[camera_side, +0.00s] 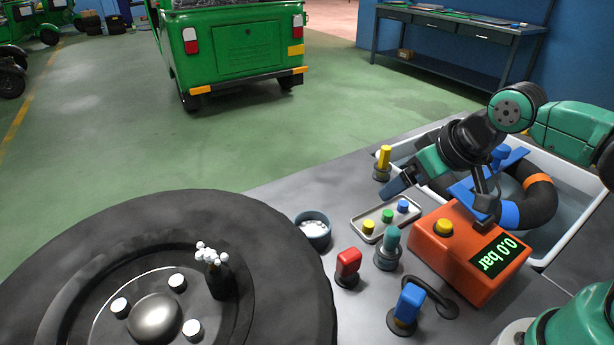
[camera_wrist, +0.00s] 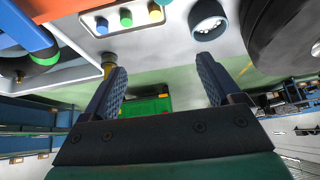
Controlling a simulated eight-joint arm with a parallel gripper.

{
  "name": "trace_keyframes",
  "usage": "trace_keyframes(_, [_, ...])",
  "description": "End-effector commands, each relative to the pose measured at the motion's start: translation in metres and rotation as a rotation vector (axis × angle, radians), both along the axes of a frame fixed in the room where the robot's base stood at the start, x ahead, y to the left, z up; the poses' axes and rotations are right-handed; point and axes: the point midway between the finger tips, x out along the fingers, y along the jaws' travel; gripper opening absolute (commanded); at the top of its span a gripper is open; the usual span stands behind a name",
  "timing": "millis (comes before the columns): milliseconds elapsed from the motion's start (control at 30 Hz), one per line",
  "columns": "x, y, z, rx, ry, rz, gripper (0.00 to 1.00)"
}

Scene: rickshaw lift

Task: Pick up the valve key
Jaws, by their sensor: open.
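Several handled pieces stand in round holders on the grey bench: a yellow one (camera_side: 384,158), a teal one (camera_side: 391,240), a red one (camera_side: 348,264) and a blue one (camera_side: 409,303). I cannot tell which is the valve key. My gripper (camera_side: 392,190) is above the bench, just in front of the yellow piece and behind the small tray. In the wrist view my gripper (camera_wrist: 160,72) has its fingers wide apart with nothing between them. The yellow piece (camera_wrist: 108,68) shows there beside the left finger, partly hidden.
A white tray (camera_side: 358,221) holds yellow, green and blue caps. A bowl (camera_side: 313,230) with white contents stands beside the large tyre (camera_side: 285,270). An orange box (camera_side: 470,262) reads 0.0 bar. A water tub (camera_side: 590,205) with a black ring (camera_side: 543,200) is at right.

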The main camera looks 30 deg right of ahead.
Motion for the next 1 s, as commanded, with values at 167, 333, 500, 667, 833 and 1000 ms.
trace_keyframes(167, [0.009, 0.032, -0.014, 0.031, 0.192, 0.020, 0.84])
trace_keyframes(333, [0.011, 0.065, -0.038, 0.022, 0.392, 0.018, 0.84])
trace_keyframes(500, [0.008, 0.085, -0.056, -0.006, 0.518, 0.007, 0.84])
trace_keyframes(667, [0.006, 0.091, -0.065, -0.020, 0.559, 0.001, 0.84])
trace_keyframes(833, [0.006, 0.091, -0.080, -0.020, 0.562, 0.000, 0.84])
trace_keyframes(1000, [0.006, 0.091, -0.100, -0.020, 0.561, 0.000, 0.84])
